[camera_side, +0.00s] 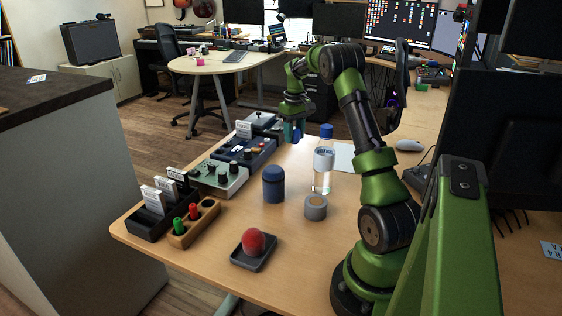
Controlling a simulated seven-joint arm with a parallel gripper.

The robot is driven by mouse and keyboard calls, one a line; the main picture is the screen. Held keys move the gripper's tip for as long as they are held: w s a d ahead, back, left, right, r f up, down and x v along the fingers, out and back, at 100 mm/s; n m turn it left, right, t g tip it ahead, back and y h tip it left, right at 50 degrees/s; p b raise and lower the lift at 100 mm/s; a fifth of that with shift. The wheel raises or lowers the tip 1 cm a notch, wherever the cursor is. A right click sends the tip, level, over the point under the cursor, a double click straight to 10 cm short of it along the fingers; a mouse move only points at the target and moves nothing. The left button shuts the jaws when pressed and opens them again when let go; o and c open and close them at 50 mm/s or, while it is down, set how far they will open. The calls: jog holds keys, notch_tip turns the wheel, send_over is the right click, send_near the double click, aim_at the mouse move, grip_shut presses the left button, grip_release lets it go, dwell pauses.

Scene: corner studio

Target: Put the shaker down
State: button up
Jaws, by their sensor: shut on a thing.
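My gripper (292,122) is at the far side of the wooden table, above its back edge area beside the pedal boxes. It is shut on a small blue thing (289,132), which I take to be the shaker; it is small and partly hidden by the fingers. I cannot tell whether it touches the surface below. A wooden holder (183,241) at the front left carries a green shaker (178,226) and a red shaker (193,212). The holder's far slot (207,204) looks empty.
A dark blue jar (273,186), a clear bottle (322,176) and a grey round container (316,208) stand mid-table. A red ball sits in a black tray (242,260). Pedal boxes (220,177) and a card rack (152,224) line the left edge.

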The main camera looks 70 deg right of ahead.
aim_at(293, 171)
notch_tip(293, 171, down, 11)
jog(key=shift+r, duration=0.1)
dwell(0.4)
jog(key=shift+f, duration=0.2)
jog(key=o, duration=1)
jog(key=shift+o, duration=0.2)
jog(key=shift+r, duration=0.1)
